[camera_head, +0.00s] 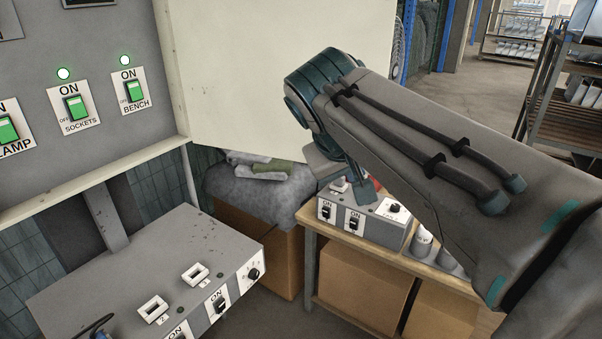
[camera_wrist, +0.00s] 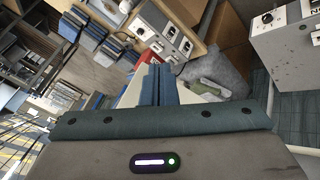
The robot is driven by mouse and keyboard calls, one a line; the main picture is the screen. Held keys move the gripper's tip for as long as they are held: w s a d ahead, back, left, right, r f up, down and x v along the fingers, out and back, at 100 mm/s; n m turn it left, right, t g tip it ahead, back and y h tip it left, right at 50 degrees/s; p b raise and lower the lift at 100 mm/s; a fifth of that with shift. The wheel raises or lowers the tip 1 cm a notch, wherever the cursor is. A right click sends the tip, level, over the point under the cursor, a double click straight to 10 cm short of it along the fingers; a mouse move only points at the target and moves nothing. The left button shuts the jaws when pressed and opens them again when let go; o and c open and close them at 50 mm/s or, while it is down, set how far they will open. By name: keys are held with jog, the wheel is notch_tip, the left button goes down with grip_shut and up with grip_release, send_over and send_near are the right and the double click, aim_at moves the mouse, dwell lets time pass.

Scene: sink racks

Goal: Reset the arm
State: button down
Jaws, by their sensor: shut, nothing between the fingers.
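My arm reaches in from the right in the head view and crosses above a wooden bench. My gripper (camera_wrist: 150,84) shows in the wrist view with its blue-grey fingers shut together and empty. The wrist picture is tilted, with the grey switch box (camera_wrist: 168,30) beyond the fingers. That switch box also shows in the head view (camera_head: 372,231), on the bench beside my arm. No contact between the gripper and anything shows.
A wall panel with green-lit SOCKETS (camera_head: 75,109) and BENCH (camera_head: 133,92) switches is at left. A larger grey control box (camera_head: 135,270) stands at lower left. A grey sack (camera_head: 255,190) lies on a cardboard box (camera_head: 270,255). A metal rack (camera_head: 570,125) stands at right; open floor (camera_head: 480,80) lies behind.

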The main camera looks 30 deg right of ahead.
jog(key=a+f+n+y, duration=0.3)
jog(key=a+f+y, duration=0.3)
jog(key=a+f, duration=1.2)
jog(key=shift+w+a+f+n+y, duration=0.2)
jog(key=shift+a+f+n+y, duration=0.15)
jog(key=shift+a, duration=0.7)
